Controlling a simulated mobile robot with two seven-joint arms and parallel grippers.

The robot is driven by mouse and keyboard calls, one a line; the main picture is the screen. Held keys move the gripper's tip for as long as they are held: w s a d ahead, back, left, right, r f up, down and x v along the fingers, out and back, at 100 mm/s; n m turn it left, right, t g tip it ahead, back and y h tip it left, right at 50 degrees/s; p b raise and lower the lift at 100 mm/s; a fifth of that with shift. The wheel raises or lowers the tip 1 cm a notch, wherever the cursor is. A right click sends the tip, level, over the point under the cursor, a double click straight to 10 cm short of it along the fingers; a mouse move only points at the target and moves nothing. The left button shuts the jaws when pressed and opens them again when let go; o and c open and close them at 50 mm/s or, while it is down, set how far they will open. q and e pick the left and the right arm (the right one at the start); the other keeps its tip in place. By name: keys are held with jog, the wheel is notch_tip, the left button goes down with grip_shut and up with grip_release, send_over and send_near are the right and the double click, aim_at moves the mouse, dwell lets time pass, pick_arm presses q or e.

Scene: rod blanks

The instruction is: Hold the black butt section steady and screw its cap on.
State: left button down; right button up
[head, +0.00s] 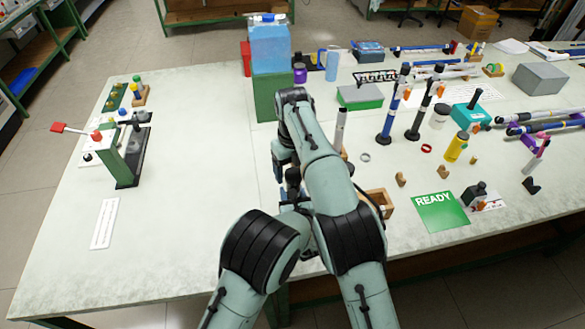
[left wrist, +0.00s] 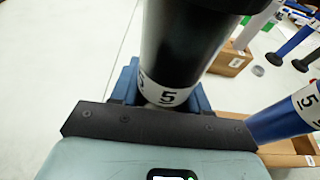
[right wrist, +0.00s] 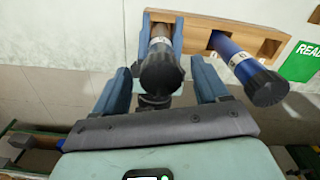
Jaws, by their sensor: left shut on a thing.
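The black butt section (left wrist: 185,45), with a white label marked 5, fills the top middle of the left wrist view. My left gripper (left wrist: 165,88) is shut on it near the label and holds it upright over a wooden holder (right wrist: 212,22). A dark ribbed cap (right wrist: 162,78) sits at the near end of this section in the right wrist view. How far it is screwed on cannot be told. My right gripper (right wrist: 160,70) is open, its fingers on either side of the cap with gaps. In the head view my right gripper (head: 291,178) is partly hidden by my arms.
A blue section (right wrist: 232,55) with a dark end stands in the holder to the right. A green READY card (head: 440,211), upright rods (head: 392,110) and a yellow bottle (head: 456,147) are to the right.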

jog(key=shift+r, duration=2.2)
jog(key=shift+c, duration=0.4)
